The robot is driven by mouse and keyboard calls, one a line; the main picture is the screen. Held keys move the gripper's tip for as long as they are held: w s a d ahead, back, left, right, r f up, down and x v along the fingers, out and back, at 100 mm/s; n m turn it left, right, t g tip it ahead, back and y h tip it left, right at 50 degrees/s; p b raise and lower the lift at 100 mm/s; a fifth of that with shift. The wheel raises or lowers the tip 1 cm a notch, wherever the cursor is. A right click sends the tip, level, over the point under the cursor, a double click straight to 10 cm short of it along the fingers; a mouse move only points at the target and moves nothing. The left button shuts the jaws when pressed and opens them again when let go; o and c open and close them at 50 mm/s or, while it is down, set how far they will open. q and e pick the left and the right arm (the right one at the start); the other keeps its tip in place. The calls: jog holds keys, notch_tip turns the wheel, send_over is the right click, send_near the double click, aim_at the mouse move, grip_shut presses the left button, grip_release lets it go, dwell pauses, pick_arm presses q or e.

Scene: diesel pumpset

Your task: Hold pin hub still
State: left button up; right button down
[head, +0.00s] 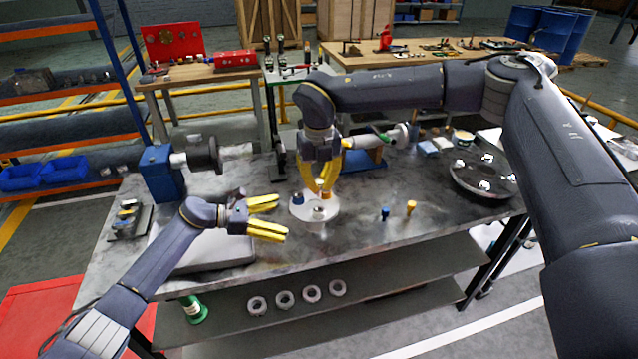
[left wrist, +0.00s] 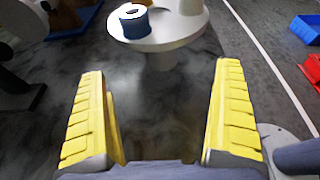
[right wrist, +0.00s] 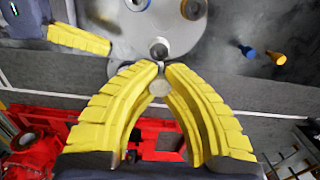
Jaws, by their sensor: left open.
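The pin hub (head: 329,212) is a pale round disc near the middle of the bench. The left wrist view shows the disc (left wrist: 172,40) raised on a short stem, with a blue-sided ring (left wrist: 133,24) on top. My left gripper (head: 266,217) is open and empty, left of the hub and apart from it. Its fingers point towards the hub. My right gripper (head: 326,190) is over the hub, fingertips close together. The fingers partly hide the disc's near edge.
A blue pin (head: 385,214) and a yellow pin (head: 411,207) stand on the bench right of the hub. A dark round plate (head: 480,180) lies farther right. A blue block (head: 160,175) with a shaft and dark flange (head: 206,155) stands at the left.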

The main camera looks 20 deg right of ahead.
aim_at(311, 218)
pick_arm(q)
jog(key=shift+x, duration=5)
jog(key=shift+c, duration=0.6)
jog(key=c, duration=0.6)
jog(key=shift+c, duration=0.5)
jog(key=shift+s, duration=0.1)
jog(key=c, duration=1.3)
